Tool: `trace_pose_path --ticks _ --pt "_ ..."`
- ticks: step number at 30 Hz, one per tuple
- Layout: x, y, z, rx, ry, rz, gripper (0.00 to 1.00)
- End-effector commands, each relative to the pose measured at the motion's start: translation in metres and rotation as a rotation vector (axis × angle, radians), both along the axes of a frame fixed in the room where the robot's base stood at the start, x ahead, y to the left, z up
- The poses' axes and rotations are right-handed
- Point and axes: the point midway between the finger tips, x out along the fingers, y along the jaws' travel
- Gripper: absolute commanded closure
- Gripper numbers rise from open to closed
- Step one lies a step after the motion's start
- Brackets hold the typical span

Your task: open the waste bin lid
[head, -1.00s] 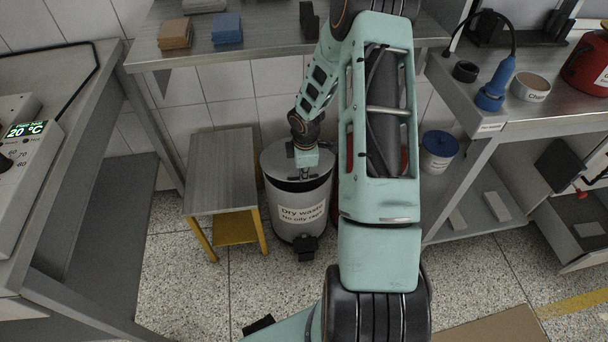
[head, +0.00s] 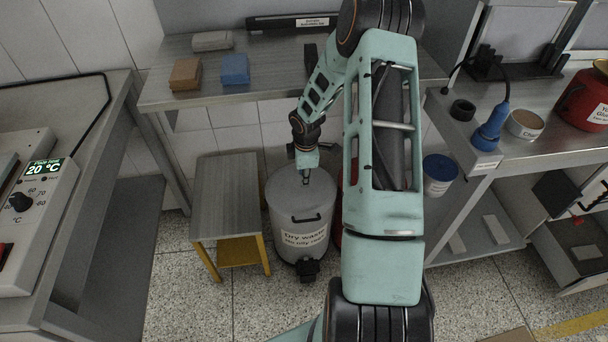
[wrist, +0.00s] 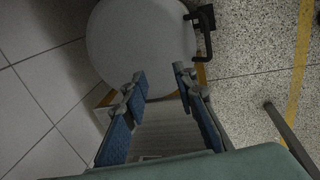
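The waste bin (head: 290,237) is a grey round bin with a "Dry waste" label and a black pedal at its base. Its flat grey lid (head: 285,192) looks closed, with a dark handle (head: 306,218) at the front edge. In the wrist view the lid (wrist: 140,40) is a plain disc at the top, with its handle (wrist: 203,40) at the right. My gripper (head: 306,180) is over the lid in the head view, behind the handle. In the wrist view its two blue-padded fingers (wrist: 158,80) are apart, with nothing between them, clear of the handle.
A small stool (head: 226,195) with yellow legs stands just left of the bin. A metal table (head: 205,92) with sponge-like blocks is behind and above. A bench (head: 465,130) and a blue-lidded container (head: 439,175) are to the right. Speckled floor is open in front.

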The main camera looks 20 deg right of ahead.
Motion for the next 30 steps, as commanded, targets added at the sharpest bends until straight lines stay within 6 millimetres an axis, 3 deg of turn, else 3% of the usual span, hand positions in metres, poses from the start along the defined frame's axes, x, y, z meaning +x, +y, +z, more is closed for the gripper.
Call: trace_pose_path --ticks 8,21,30 --pt "-0.002 0.000 0.009 0.000 0.001 -0.001 0.74" --pt "-0.012 0.003 0.068 -0.001 -0.001 -0.001 0.74" --pt "-0.014 0.004 0.074 0.001 0.002 0.000 0.74"
